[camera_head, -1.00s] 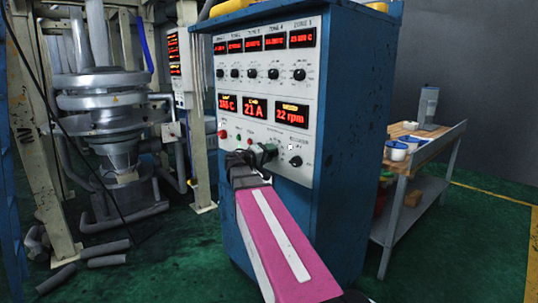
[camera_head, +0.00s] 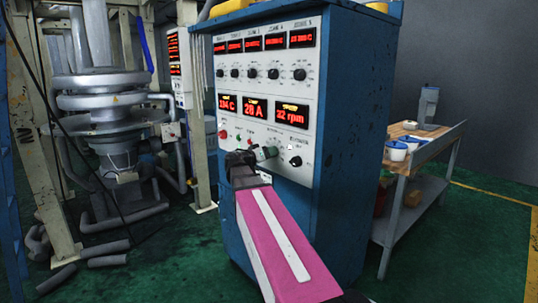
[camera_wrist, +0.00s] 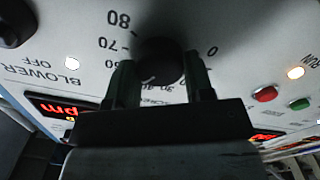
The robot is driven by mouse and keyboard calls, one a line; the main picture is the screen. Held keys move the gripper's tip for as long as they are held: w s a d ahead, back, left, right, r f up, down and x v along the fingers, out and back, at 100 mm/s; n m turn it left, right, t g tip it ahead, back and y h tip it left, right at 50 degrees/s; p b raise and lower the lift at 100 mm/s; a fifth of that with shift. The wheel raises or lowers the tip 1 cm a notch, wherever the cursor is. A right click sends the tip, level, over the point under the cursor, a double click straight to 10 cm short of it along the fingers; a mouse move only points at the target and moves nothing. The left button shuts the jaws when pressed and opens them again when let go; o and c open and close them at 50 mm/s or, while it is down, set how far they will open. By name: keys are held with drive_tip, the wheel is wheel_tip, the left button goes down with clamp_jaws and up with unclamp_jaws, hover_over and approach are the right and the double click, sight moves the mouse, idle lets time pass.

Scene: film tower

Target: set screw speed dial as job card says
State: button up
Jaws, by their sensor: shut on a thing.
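The screw speed dial is a black knob (camera_wrist: 160,60) on the pale panel, with 0, 70 and 80 legible around it in the wrist view. My gripper (camera_wrist: 163,82) has one finger on each side of the knob and is shut on it. The knob's pointer is hidden or too dark to read. In the head view my gripper (camera_head: 262,154) is at the lower panel and covers the dial. The rpm display (camera_head: 292,115) above appears to read 32 rpm. I cannot make out a job card in either view.
The blue cabinet (camera_head: 340,150) carries a row of zone knobs above. A red button (camera_wrist: 265,94) and green button (camera_wrist: 300,104) sit close to the dial, with a blower knob (camera_head: 296,161) on the other side. A workbench (camera_head: 424,150) stands at right.

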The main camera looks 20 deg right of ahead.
drive_tip(key=shift+f, duration=0.1)
idle(0.3)
drive_tip(key=o, duration=0.9)
drive_tip(key=v, duration=1)
drive_tip(key=shift+s+a, duration=0.15)
drive_tip(key=shift+a, duration=0.25)
drive_tip(key=s+f+n+g+y, duration=0.2)
drive_tip(key=s+f+y, duration=0.15)
drive_tip(key=f, duration=0.75)
drive_tip(key=s+f+n+g+y, duration=0.1)
drive_tip(key=s+f+n+y, duration=0.3)
drive_tip(key=f, duration=0.7)
drive_tip(key=s+a+f+g+y, duration=0.1)
drive_tip(key=s+a+f+y, duration=0.1)
drive_tip(key=f, duration=0.3)
drive_tip(key=s+a+f+n+g+y, duration=0.1)
drive_tip(key=s+a+f+y, duration=0.2)
drive_tip(key=f, duration=0.3)
drive_tip(key=s+a+f+n+g+y, duration=0.1)
drive_tip(key=s+a+f+y, duration=0.1)
drive_tip(key=a+f+y, duration=0.1)
drive_tip(key=shift+s+a+f+y, duration=0.1)
drive_tip(key=shift+a+f+y, duration=0.1)
drive_tip(key=shift+f+y, duration=0.3)
drive_tip(key=shift+s+a+f+y, duration=0.1)
drive_tip(key=shift+a+f+y, duration=0.15)
drive_tip(key=shift+f, duration=0.45)
